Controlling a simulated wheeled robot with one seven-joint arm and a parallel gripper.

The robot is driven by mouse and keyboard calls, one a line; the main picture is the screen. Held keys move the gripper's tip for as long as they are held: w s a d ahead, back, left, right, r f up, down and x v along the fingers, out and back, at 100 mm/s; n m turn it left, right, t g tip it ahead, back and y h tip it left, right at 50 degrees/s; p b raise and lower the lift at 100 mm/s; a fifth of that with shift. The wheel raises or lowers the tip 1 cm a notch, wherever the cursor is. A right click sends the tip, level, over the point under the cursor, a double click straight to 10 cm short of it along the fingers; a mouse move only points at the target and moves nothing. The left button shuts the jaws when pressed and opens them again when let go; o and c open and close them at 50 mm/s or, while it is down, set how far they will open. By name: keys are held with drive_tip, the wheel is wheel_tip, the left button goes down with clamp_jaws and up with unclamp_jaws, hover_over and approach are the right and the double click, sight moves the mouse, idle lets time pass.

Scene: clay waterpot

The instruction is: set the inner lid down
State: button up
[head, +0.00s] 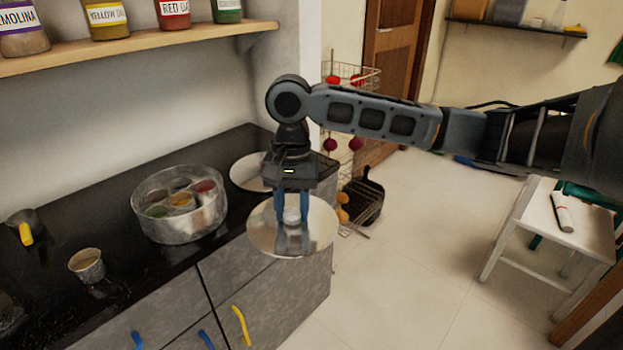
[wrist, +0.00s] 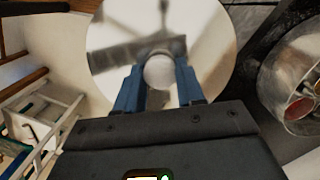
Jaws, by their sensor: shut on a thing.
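My gripper (head: 292,212) is shut on the pale round knob of the inner lid (head: 265,238), a shiny flat steel disc. The lid hangs roughly level; in the head view it overlaps the counter's front edge and the cabinet front. In the wrist view the lid (wrist: 110,45) fills the upper middle, with the knob between the blue fingers of my gripper (wrist: 158,72). The round steel spice box (head: 180,222) stands open on the counter to the left, with several cups of coloured spices inside; the box (wrist: 284,72) also shows at the right of the wrist view.
Another steel disc (head: 245,172) lies on the black counter (head: 110,185) behind my gripper. A small patterned cup (head: 87,266) and a dark mug with a yellow part (head: 24,228) stand at the left.

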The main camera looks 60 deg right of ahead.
drive_tip(key=w+a+f+n, duration=0.4)
drive_tip(key=a+f+n, duration=0.3)
drive_tip(key=a+f, duration=0.4)
drive_tip(key=w+a+f+n+h, duration=0.1)
drive_tip(key=w+a+f+n, duration=0.3)
drive_tip(key=a+f, duration=0.7)
drive_tip(key=a+n, duration=0.1)
drive_tip(key=n, duration=0.1)
drive_tip(key=shift+w+n+g, duration=0.15)
drive_tip(key=shift+n+g, duration=0.15)
drive_tip(key=shift+n, duration=0.1)
